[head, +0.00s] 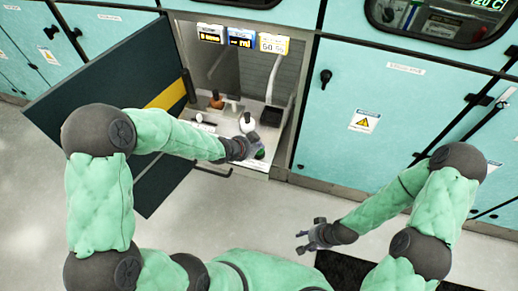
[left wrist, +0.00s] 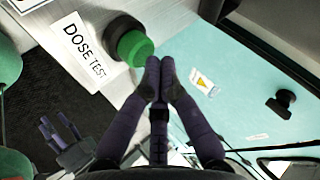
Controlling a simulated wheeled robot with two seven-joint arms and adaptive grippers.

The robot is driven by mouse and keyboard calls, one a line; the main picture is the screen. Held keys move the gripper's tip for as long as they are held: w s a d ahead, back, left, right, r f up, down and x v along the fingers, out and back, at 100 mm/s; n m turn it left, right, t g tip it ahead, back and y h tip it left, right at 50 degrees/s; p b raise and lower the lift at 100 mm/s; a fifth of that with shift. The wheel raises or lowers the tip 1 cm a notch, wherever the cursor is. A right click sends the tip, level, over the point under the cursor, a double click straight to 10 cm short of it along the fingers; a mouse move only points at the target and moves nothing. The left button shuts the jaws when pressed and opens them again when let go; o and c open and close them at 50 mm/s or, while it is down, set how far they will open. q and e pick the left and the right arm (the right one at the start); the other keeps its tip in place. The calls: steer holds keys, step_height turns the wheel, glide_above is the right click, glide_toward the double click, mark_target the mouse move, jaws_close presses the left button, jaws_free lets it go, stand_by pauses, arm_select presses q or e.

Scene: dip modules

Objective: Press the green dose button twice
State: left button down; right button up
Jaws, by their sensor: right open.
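The green dose button (left wrist: 136,48) is a round green cap on a dark base, next to a white label reading "DOSE TEST" (left wrist: 83,47). In the head view a small green patch of the button (head: 260,154) shows at the front edge of the open bay, just below my left gripper (head: 254,141). In the left wrist view my left gripper (left wrist: 160,62) has its fingers together with nothing between them. Its tips are right beside the button's edge; I cannot tell whether they touch. My right gripper (head: 306,240) is open and empty, low over the floor, away from the button.
The bay's dark door (head: 105,85) stands open at left. Inside the bay are a white round object (head: 246,122), an orange-brown object (head: 216,100) and a black box (head: 271,117). Closed teal cabinets (head: 370,85) stand at right.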

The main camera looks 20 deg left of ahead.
arm_select(q)
steer(key=shift+f+b, duration=0.6)
steer(key=shift+f, duration=0.05)
stand_by(0.5)
steer(key=shift+r, duration=0.1)
steer(key=shift+r+p, duration=0.8)
steer(key=shift+r, duration=0.15)
steer(key=shift+r, duration=0.1)
steer(key=shift+r+p, duration=1.95)
steer(key=shift+r, duration=0.55)
steer(key=shift+f, duration=0.1)
